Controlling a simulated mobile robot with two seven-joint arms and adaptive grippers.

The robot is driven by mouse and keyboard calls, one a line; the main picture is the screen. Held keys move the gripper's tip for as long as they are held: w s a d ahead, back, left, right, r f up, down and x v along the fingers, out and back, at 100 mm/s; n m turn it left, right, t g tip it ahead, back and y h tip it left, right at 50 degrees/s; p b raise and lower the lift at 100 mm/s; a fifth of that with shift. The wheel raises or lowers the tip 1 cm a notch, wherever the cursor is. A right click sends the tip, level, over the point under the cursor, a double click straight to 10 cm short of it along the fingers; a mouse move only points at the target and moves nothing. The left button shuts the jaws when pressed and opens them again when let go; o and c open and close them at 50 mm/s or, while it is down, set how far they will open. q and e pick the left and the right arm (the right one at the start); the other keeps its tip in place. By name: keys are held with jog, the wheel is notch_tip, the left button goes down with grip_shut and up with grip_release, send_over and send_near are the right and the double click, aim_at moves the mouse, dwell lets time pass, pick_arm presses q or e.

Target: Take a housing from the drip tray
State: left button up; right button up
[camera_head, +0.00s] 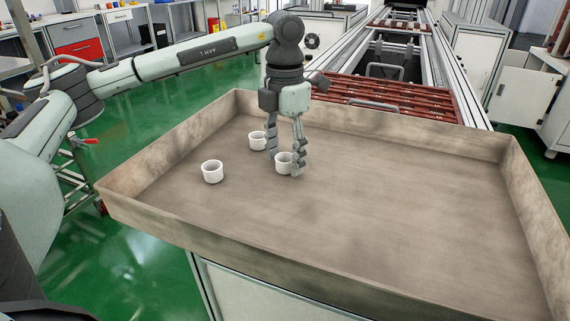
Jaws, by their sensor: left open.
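The drip tray (400,215) is a large brown tray with raised walls in front of me. Three white cup-shaped housings stand upright in its left part. One housing (212,172) stands apart at the front left. Another housing (257,141) is at the back, just left of my gripper's left finger. The third housing (283,163) is at my gripper's right finger, which partly covers it. My left gripper (285,163) points down with its fingers apart, low over the tray. I cannot tell whether a finger touches a housing. My right gripper is not in view.
The tray's raised rim (240,247) runs all round. The right and middle of the tray floor are clear. Behind the tray is a conveyor with reddish-brown pallets (390,100). A white cabinet (525,95) stands at the right.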

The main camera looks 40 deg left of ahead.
pick_arm(q)
jog(key=shift+c, duration=0.6)
jog(key=c, duration=0.7)
jog(key=shift+c, duration=0.3)
jog(key=shift+r, duration=0.15)
